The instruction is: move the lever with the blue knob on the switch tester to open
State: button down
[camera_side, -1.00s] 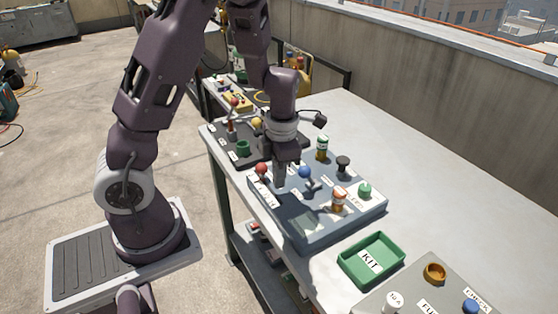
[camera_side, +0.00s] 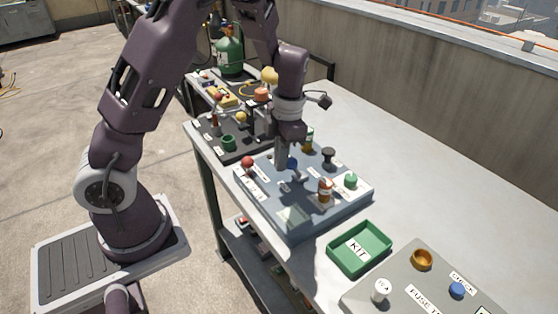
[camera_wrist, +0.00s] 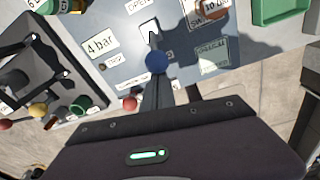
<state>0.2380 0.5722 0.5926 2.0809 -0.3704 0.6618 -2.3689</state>
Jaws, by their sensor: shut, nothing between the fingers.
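The switch tester is a blue-grey panel box (camera_side: 262,200) on the table. Its lever's blue knob (camera_side: 292,163) is partly hidden behind my gripper (camera_side: 281,167) in the side view. In the wrist view the blue knob (camera_wrist: 156,61) sits just ahead of the fingertips of my gripper (camera_wrist: 165,75), over a white slotted plate (camera_wrist: 150,35). My gripper is shut and empty, pointing down close beside the knob. I cannot tell whether it touches.
A green KIT tray (camera_side: 360,248) and a grey fuse panel (camera_side: 405,285) stand in front. The table's right side is clear.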

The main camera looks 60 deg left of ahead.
jog(key=w+g, duration=0.1)
jog(key=g, duration=0.1)
jog(key=w+r+g, duration=0.1)
jog(key=w, duration=0.1)
jog(key=shift+w+r+g, duration=0.2)
jog(key=shift+g, duration=0.2)
jog(key=shift+w+r, duration=0.2)
jog(key=shift+w, duration=1.2)
jog(key=w, duration=0.3)
jog(key=shift+w+d+f, duration=0.1)
jog(key=shift+d+f, duration=0.05)
jog(key=shift+f, duration=0.15)
jog(key=shift+d, duration=0.1)
jog(key=shift+w, duration=0.1)
jog(key=s+v, duration=0.1)
jog(key=v, duration=0.5)
jog(key=shift+a+r+g, duration=0.25)
jog(key=shift+r+g, duration=0.05)
jog(key=shift+r, duration=0.3)
